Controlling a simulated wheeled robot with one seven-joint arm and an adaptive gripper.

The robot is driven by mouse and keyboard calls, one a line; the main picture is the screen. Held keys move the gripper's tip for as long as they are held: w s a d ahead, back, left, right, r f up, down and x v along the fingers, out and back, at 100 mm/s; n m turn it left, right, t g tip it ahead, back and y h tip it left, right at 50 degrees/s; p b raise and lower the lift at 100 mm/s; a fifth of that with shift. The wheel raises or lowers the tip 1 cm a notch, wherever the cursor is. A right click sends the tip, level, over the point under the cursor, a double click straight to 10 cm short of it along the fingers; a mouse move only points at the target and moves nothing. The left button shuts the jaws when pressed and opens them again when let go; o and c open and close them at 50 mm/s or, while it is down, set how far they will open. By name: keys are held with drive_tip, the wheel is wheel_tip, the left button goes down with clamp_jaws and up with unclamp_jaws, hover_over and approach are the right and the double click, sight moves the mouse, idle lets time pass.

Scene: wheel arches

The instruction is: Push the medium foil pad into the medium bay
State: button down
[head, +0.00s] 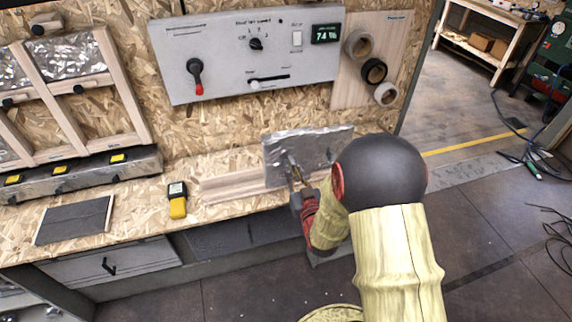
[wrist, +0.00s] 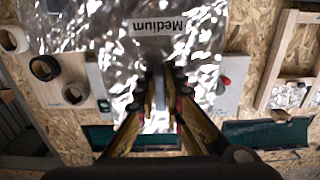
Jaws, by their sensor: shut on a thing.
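The medium foil pad (head: 312,147) is a crinkled silver sheet, held upright above the right part of the bench. Its label reads "Medium" in the wrist view, where the pad (wrist: 120,75) fills the middle. My gripper (head: 293,172) is shut on a part at the middle of the pad's near face; its fingers also show in the wrist view (wrist: 166,88). A wooden frame (head: 126,92) with bays stands at the left against the chipboard wall, and its edge shows in the wrist view (wrist: 275,60). Some bays show silver foil. I cannot tell which bay is the medium one.
A grey control panel (head: 225,60) hangs on the wall behind the pad, with tape rolls (head: 373,71) to its right. A yellow meter (head: 178,200) and a dark flat sheet (head: 75,221) lie on the bench. A grey ledge (head: 85,175) runs below the frame.

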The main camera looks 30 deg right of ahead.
sight(293, 164)
drive_tip(key=shift+s+r, duration=0.15)
drive_tip(key=shift+s, duration=0.15)
drive_tip(key=shift+r+p, duration=0.5)
drive_tip(key=shift+r, duration=1)
drive_tip(key=shift+f, duration=0.1)
